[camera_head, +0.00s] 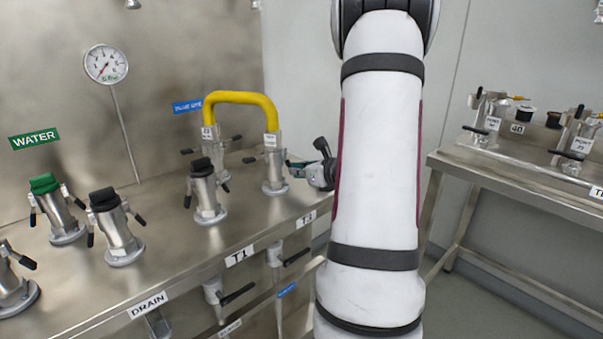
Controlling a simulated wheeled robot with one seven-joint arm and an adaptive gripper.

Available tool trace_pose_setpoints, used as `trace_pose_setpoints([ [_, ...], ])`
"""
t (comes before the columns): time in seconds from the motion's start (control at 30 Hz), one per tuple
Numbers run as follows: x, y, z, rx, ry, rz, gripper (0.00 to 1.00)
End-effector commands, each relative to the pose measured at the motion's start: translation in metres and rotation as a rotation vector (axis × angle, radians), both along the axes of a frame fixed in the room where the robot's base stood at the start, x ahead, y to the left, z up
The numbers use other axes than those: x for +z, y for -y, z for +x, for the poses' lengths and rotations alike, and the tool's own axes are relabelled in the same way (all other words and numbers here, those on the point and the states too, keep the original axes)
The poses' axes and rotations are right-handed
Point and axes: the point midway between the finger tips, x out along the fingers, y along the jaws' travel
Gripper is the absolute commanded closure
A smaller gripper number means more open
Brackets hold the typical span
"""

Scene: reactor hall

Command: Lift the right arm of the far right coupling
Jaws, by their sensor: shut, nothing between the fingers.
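The far right coupling (274,172) stands upright on the steel bench, with one end of a yellow U-shaped hose (242,97) seated in its top. Its left arm (250,160) is a black-tipped lever pointing left. Its right arm cannot be told apart from my gripper. My gripper (292,164) is just right of this coupling, with its fingertips close to the body. It looks shut, and no object shows in it. I cannot tell whether it touches the right arm. My white arm hides what lies behind it.
The hose's other end sits in a back coupling (209,142). A black-capped coupling (204,192) stands in front. A green-capped coupling (56,208) and another black-capped one (117,230) are at left. A second steel table (520,165) with couplings stands at right.

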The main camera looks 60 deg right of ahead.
Motion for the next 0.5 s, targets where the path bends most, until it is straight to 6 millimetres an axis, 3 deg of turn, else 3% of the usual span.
trace_pose_setpoints([
  [0.17, -0.004, 0.003, 0.011, 0.000, 0.000, 0.000, 1.00],
  [0.5, -0.013, 0.002, 0.009, -0.001, 0.000, 0.000, 1.00],
])
